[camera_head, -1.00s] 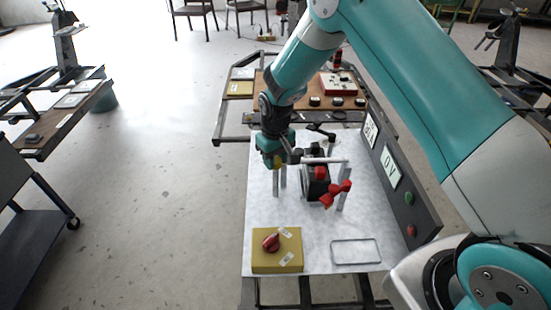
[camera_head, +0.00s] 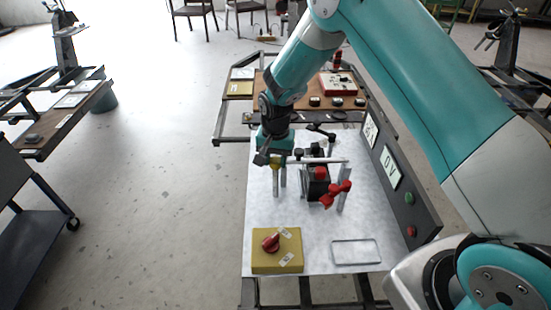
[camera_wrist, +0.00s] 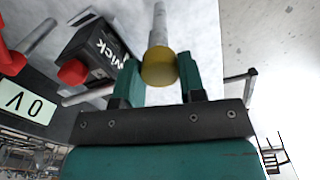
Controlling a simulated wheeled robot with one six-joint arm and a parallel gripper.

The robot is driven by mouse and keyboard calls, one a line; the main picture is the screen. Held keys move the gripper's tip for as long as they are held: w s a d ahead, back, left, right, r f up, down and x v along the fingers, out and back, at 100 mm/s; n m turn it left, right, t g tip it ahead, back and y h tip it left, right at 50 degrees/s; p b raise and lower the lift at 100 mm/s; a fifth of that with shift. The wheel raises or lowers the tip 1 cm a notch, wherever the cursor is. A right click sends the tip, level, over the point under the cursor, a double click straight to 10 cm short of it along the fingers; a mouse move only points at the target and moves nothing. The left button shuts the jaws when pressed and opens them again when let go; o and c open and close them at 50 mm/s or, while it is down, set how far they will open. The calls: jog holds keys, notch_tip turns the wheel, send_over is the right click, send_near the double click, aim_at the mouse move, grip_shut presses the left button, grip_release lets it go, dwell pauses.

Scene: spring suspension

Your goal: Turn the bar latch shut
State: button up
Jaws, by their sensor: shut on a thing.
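My gripper (camera_head: 275,157) points down at the left of the black block on the white tabletop. In the wrist view its two teal fingers (camera_wrist: 160,64) are closed on the yellow end (camera_wrist: 160,68) of a grey rod (camera_wrist: 158,25). The yellow end also shows under the gripper in the head view (camera_head: 275,164). A pale bar (camera_head: 328,160) lies level across the back of the black block (camera_head: 318,184). I cannot tell which of these rods is the bar latch, nor whether they join. The fingers partly hide the grip.
A red handle (camera_head: 337,194) stands right of the block. A yellow box with a red knob (camera_head: 271,242) and a clear frame (camera_head: 355,252) lie in front. A dark panel with signs and buttons (camera_head: 400,190) edges the right side. The front middle of the tabletop is clear.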

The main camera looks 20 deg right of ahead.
aim_at(275, 160)
jog(key=shift+m, duration=0.4)
jog(key=o, duration=0.9)
jog(key=shift+o, duration=0.2)
notch_tip(275, 160, up, 18)
jog(key=b, duration=0.1)
jog(key=shift+f, duration=0.25)
